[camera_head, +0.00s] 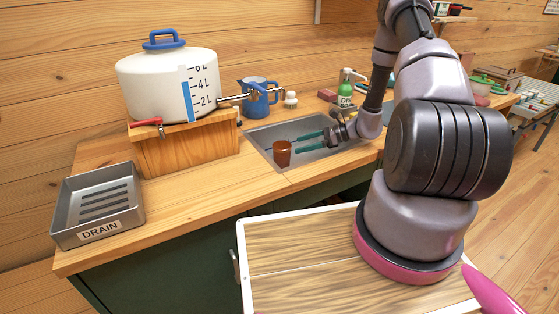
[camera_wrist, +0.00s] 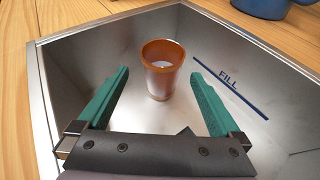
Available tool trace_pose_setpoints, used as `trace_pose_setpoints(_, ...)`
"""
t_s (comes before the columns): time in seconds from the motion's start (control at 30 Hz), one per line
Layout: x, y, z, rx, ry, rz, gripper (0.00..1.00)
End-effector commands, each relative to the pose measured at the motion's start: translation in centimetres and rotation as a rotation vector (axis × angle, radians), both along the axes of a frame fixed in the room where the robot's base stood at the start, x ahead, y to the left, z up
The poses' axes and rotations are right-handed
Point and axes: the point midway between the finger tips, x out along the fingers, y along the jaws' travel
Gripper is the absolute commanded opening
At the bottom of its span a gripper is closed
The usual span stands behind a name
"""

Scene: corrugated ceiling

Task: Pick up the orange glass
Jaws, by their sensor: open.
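The orange glass (camera_head: 282,153) stands upright in the metal sink basin (camera_head: 262,136), near its left side in the head view. In the wrist view the glass (camera_wrist: 160,72) is seen from above at an angle, with its mouth open. My gripper (camera_head: 298,144) has green fingers and reaches into the sink from the right. In the wrist view its fingers (camera_wrist: 160,80) are spread wide and empty, one toward each side of the glass. The glass looks a little beyond or level with the fingertips, and neither finger appears to touch it.
The basin wall (camera_wrist: 85,60) stands close to the left finger. A FILL line (camera_wrist: 230,85) marks the right wall. A white tank (camera_head: 165,85) on a wooden stand, a blue jug (camera_head: 258,98), a soap bottle (camera_head: 345,88) and a DRAIN tray (camera_head: 98,205) stand on the counter.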

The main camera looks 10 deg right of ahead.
Motion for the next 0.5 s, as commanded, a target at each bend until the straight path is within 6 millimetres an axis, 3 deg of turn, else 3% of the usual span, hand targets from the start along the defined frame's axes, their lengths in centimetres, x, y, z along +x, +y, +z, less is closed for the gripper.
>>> trace_pose_setpoints(0.13, 0.7, 2.2, -0.9, 0.0, -0.001, 0.004, 1.0)
trace_pose_setpoints(0.5, 1.7, 4.7, -2.3, -0.002, 0.0, 0.005, 1.0)
